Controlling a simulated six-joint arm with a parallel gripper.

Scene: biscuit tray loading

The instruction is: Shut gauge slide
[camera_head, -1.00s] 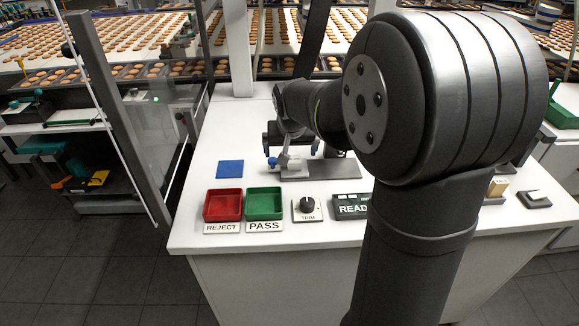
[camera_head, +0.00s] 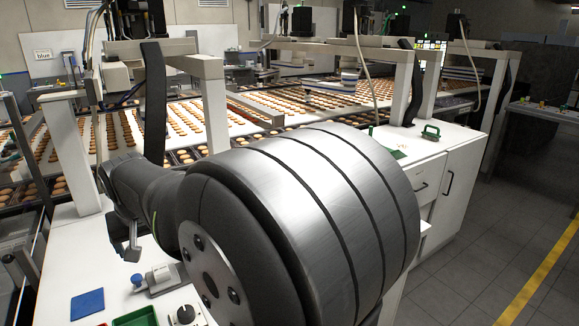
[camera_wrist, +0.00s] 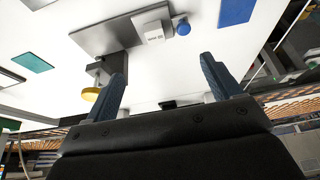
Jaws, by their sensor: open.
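The gauge (camera_head: 165,281) lies on the white bench, low at left in the head view, partly behind my arm. In the wrist view its grey base plate (camera_wrist: 108,32) is at the top. A pale block (camera_wrist: 156,33) with a blue knob (camera_wrist: 183,29) sits at the plate's right end; I cannot tell whether this slide is fully shut. My gripper (camera_wrist: 165,85) is open and empty. Its two blue-grey fingers are apart, clear of the knob. In the head view my gripper (camera_head: 126,246) hangs above the bench near the gauge.
A yellow knob on a grey mount (camera_wrist: 91,94) stands by the left finger. A blue square (camera_head: 87,304) lies left of the gauge. The green tray (camera_head: 136,318) and a black dial (camera_head: 185,314) are in front. A biscuit conveyor (camera_head: 262,110) runs behind.

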